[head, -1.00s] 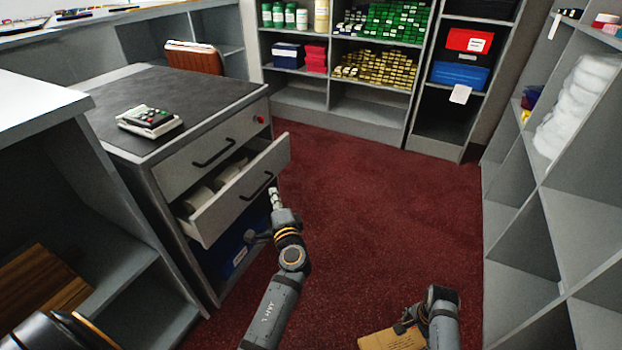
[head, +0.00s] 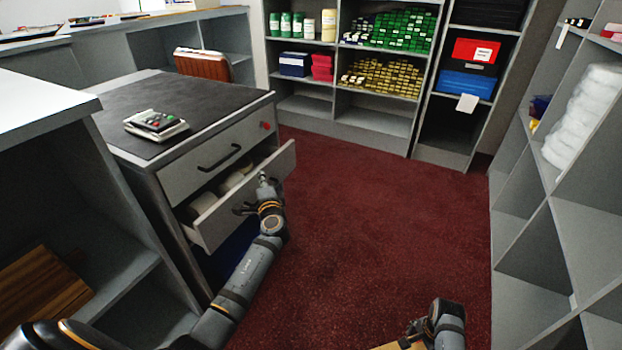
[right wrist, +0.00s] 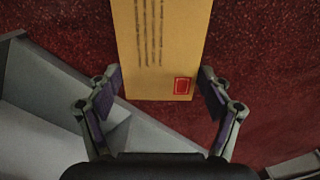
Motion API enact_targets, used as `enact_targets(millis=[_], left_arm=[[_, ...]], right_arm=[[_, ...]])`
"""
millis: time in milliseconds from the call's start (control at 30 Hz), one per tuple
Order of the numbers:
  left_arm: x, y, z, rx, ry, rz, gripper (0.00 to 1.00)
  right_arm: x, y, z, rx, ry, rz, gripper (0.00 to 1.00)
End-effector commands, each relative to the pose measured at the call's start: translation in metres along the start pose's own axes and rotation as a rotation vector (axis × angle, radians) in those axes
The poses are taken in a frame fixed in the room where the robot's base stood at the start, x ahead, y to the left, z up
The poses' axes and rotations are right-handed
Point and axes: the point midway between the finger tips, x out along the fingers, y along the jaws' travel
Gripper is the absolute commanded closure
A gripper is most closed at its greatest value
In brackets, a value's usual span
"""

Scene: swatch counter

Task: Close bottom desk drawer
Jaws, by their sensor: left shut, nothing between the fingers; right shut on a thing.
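The desk (head: 180,110) has a closed upper drawer (head: 215,160). The drawer below it (head: 222,222) is pulled partly out, with pale rolls (head: 205,203) inside. My left gripper (head: 263,184) is shut and empty at the front of this open drawer, covering its handle. I cannot tell whether it touches the drawer front. My right gripper (head: 412,336) is low over the floor at the bottom of the head view. In the right wrist view it is shut on a tan package (right wrist: 160,50) with dark print and a red mark.
Grey shelving (head: 550,225) runs along the right, and stocked shelves (head: 300,103) stand at the back. A grey shelf unit (head: 130,280) is close on the left. The red carpet (head: 380,200) between them is clear.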

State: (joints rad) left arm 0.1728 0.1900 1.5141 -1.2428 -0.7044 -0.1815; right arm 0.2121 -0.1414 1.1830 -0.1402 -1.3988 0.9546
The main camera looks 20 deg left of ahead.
Motion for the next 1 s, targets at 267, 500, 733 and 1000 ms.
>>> enact_targets(millis=[267, 500, 733, 1000], left_arm=[[0.007, 0.000, 0.007, 0.003, 0.000, -0.002, 1.00], [0.048, 0.001, 0.047, 0.006, -0.001, -0.004, 1.00], [0.066, 0.000, 0.066, 0.001, -0.001, -0.002, 1.00], [0.068, -0.003, 0.068, 0.003, -0.004, -0.004, 1.00]], right_arm=[[0.001, 0.000, 0.000, 0.000, 0.000, 0.000, 0.53], [0.009, 0.000, 0.000, 0.000, 0.000, 0.000, 0.53], [0.012, 0.000, 0.000, 0.000, 0.000, 0.000, 0.53], [0.011, 0.000, 0.000, 0.000, 0.000, 0.000, 0.53]])
